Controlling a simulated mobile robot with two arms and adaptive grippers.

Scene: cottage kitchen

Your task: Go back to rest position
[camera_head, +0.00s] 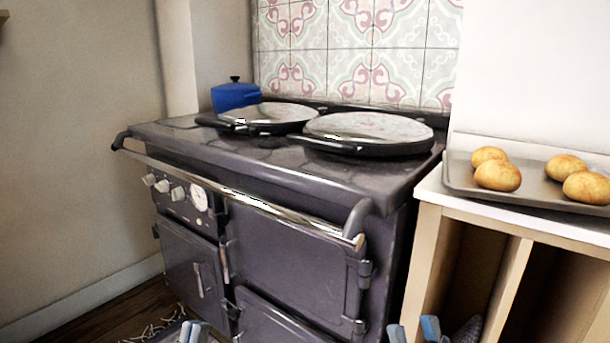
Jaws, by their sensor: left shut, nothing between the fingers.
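My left gripper (193,332) shows only its fingertips at the bottom edge, left of the middle. Its fingers are together with nothing between them. My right gripper (414,332) shows at the bottom edge, right of the middle, in front of the counter's lower left side. Its two fingertips stand apart, with nothing seen between them. The rest of both grippers is cut off by the frame.
A dark range stove (290,245) with a front rail (250,200) and two round lids stands ahead; its doors look closed. A blue pot (236,95) stands at its back left. Right, a tray (459,178) with several bread rolls lies on a counter (432,188). Floor shows lower left.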

